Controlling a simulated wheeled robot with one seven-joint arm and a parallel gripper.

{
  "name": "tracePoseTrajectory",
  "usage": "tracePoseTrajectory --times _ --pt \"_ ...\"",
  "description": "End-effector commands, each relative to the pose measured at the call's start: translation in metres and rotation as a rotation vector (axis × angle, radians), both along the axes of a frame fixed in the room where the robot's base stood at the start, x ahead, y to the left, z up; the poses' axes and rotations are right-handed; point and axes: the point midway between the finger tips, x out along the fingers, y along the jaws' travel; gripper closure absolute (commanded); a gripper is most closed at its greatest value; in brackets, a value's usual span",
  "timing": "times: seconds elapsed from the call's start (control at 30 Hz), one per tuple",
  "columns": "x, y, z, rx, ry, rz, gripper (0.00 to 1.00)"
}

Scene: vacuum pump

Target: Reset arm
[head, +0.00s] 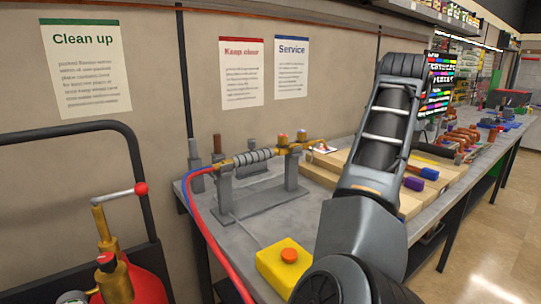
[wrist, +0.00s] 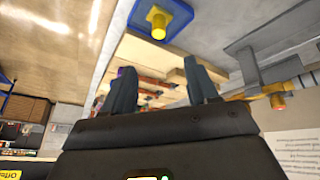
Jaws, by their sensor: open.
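My arm rises at the right of centre in the head view, in front of the bench (head: 250,220); my gripper is not clearly visible there. In the wrist view my gripper (wrist: 163,90) has two dark fingers set well apart, with nothing held between them. Wooden boards and bench tools lie behind the fingers. The metal pump fixture (head: 250,165) stands on the bench, with brass fittings and a red and a blue hose at its left end. A brass fitting (wrist: 275,92) also shows at the right of the wrist view, beside the gripper.
A yellow box with an orange button (head: 288,255) sits at the bench's front edge. Wooden boards (head: 325,172) lie behind my arm. A red tank with a brass valve (head: 115,265) and a black cart rail stand at left. Open floor (head: 490,230) lies at right.

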Motion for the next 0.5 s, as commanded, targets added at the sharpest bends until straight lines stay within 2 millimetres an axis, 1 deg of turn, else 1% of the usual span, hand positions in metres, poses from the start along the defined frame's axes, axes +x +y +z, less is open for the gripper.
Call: tracePoseTrajectory --times 0.03,0.17,0.27,0.4,0.5 --pt "-0.002 -0.007 -0.01 -0.021 -0.005 -0.008 0.42" --pt "-0.005 -0.027 -0.035 -0.084 -0.034 -0.026 0.42" --pt "-0.011 -0.047 -0.06 -0.148 -0.064 -0.04 0.42" --pt "-0.027 -0.078 -0.1 -0.261 -0.121 -0.046 0.42" --pt "-0.041 -0.096 -0.126 -0.337 -0.165 -0.036 0.42"
